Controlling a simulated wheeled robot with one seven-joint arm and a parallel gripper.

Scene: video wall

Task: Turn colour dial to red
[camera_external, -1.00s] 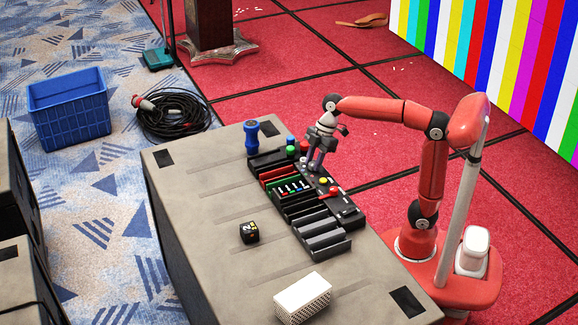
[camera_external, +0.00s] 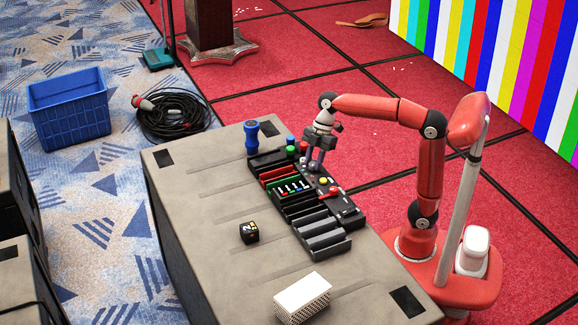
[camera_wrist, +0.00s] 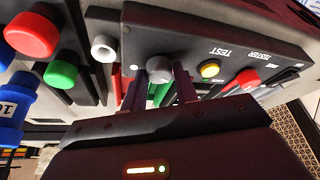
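The control panel (camera_wrist: 210,38) is a dark slanted box with knobs and buttons. It lies on the grey table, below my gripper (camera_external: 314,165) in the external view. In the wrist view a round grey knob (camera_wrist: 159,68) on its edge stands between the two fingers of my gripper (camera_wrist: 159,88). The fingers are spread, one on each side of the knob; whether they touch it is unclear. I cannot read a colour setting or make out which knob is the colour dial.
Green (camera_wrist: 61,75) and red (camera_wrist: 32,36) capped things and a pale grey one (camera_wrist: 103,48) stand close left in the wrist view. Black trays (camera_external: 322,238), a black cube (camera_external: 249,232) and a white block (camera_external: 302,298) share the table (camera_external: 205,215). Its left side is mostly clear.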

